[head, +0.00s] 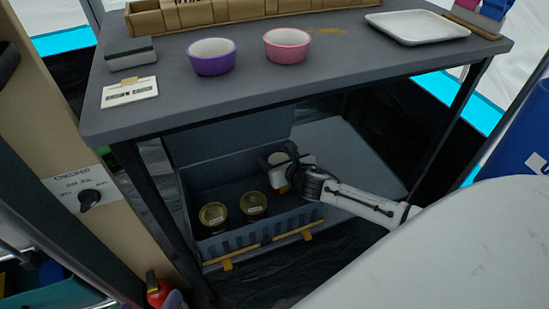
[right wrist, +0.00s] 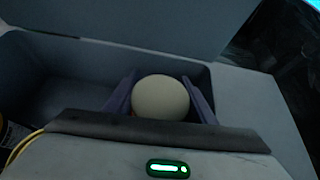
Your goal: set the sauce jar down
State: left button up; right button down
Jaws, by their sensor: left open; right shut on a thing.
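The sauce jar (head: 277,172) is in my right gripper (head: 291,172), over the right part of the blue-grey crate (head: 262,236) on the low shelf under the table. In the head view it looks pale and tilted, partly covered by the dark fingers. In the right wrist view its round cream end (right wrist: 160,97) sits between the two fingers (right wrist: 160,100), inside the crate's walls. Whether its base touches the crate floor cannot be told. My left gripper is not in view.
Two dark jars with gold lids, one (head: 213,215) left of the other (head: 253,205), stand in the crate's left front. The crate's raised lid (head: 230,142) is behind. The tabletop (head: 250,75) overhangs, bearing a purple bowl (head: 211,58), a pink bowl (head: 287,47) and a white tray (head: 418,27).

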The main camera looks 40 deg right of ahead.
pick_arm(q)
jog(key=shift+r, duration=0.1)
pick_arm(e)
jog(key=shift+w, duration=0.1)
jog(key=c, duration=0.8)
grip_release()
jog(key=shift+f, duration=0.15)
jog(key=shift+r, duration=0.2)
jog(key=shift+s+a+r+p, duration=0.1)
jog(key=shift+s+r+p, duration=0.65)
jog(key=shift+r+p, duration=0.15)
pick_arm(q)
jog(key=shift+s+a+f+g+y+p, duration=0.2)
jog(key=shift+a+f+g+y+p, duration=0.15)
jog(key=shift+a+f+p, duration=0.3)
jog(key=shift+s+a+f+g+y+p, duration=0.2)
jog(key=shift+a+f+g+y+p, duration=0.15)
jog(key=shift+f+p, duration=0.45)
jog(key=shift+s+a+f+g+y+p, duration=0.2)
jog(key=shift+a+f+g+y+p, duration=0.15)
jog(key=shift+a+f+p, duration=0.4)
pick_arm(e)
jog(key=v, duration=1)
jog(key=shift+s, duration=0.25)
pick_arm(q)
jog(key=shift+d+f, duration=0.1)
jog(key=shift+d, duration=0.05)
